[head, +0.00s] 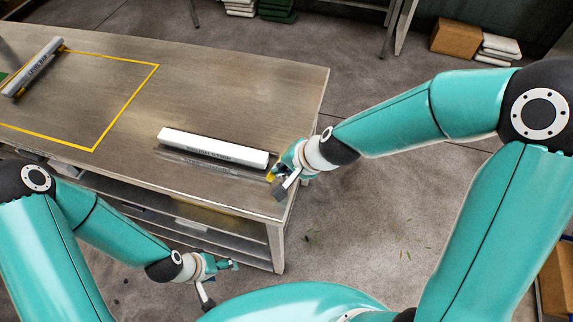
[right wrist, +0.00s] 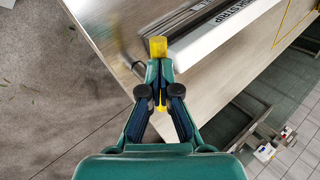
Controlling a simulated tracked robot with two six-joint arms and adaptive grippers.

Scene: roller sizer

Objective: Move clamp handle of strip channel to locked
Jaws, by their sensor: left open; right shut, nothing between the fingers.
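The strip channel (head: 205,166) lies along the near edge of the table, with a white lettered bar (head: 212,147) beside it. It also shows as a dark channel in the right wrist view (right wrist: 190,25). The clamp handle (head: 271,177) has a yellow end at the channel's right end. In the right wrist view the yellow end (right wrist: 158,47) stands just beyond my fingertips. My right gripper (right wrist: 159,70) is shut and empty, close against or touching the handle; I cannot tell which. My left gripper (head: 228,265) is open and empty, low in front of the table.
The wooden-topped table (head: 240,85) has shelves below. A yellow outline (head: 125,110) and another white lettered piece (head: 35,66) are at its left. A cardboard box (head: 455,40) and stacked white packs (head: 498,48) stand on the floor behind. The table's middle is clear.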

